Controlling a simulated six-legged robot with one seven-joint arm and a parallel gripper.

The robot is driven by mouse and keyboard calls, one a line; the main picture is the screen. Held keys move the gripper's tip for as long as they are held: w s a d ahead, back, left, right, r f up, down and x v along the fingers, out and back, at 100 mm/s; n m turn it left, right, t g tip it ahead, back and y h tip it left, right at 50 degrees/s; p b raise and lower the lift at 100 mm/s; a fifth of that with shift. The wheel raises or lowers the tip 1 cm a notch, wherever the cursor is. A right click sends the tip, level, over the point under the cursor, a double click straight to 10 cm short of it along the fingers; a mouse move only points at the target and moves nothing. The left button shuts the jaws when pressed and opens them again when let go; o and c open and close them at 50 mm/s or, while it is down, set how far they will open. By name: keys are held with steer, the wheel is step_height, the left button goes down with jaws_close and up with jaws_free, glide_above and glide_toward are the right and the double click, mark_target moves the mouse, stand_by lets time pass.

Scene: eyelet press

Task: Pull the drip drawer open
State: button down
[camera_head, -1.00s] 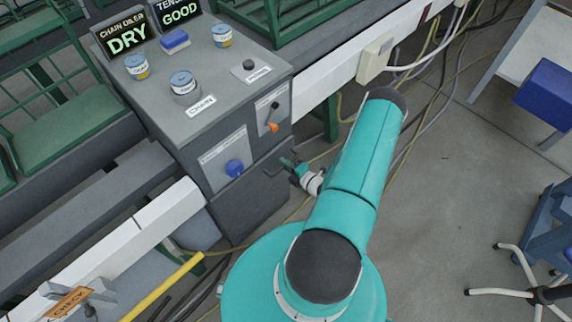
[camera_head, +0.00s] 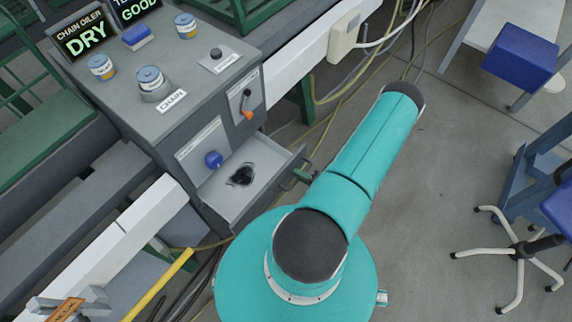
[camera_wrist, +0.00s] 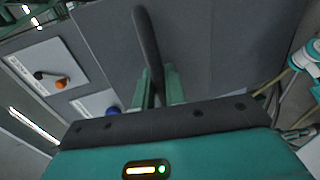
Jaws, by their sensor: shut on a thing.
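The drip drawer (camera_head: 243,181) stands pulled out from the lower front of the grey cabinet (camera_head: 176,118). A dark stain lies on its light inner floor. My gripper (camera_head: 301,176) is at the drawer's front, its green fingers partly hidden by my arm. In the wrist view my gripper (camera_wrist: 161,88) is shut on the dark bar handle (camera_wrist: 148,45), with one green finger on each side of the bar. The drawer's grey front (camera_wrist: 210,50) fills the middle of that view.
The cabinet front carries a blue knob (camera_head: 213,159) and an orange-tipped lever (camera_head: 247,114) above the drawer. Cans and signs reading DRY and GOOD stand on top. Cables (camera_head: 340,95) run across the floor behind my arm. A wheeled stool (camera_head: 520,250) stands at the right, with open floor between.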

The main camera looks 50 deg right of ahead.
steer(key=shift+f+v, duration=0.15)
steer(key=shift+v, duration=0.55)
steer(key=shift+f+v, duration=0.15)
steer(key=shift+v, duration=0.55)
steer(key=shift+s, duration=0.1)
steer(key=c, duration=1.6)
jaws_free()
steer(key=shift+o, duration=0.2)
steer(key=v, duration=1.3)
steer(key=shift+s, duration=0.4)
steer(key=shift+a+r, duration=0.1)
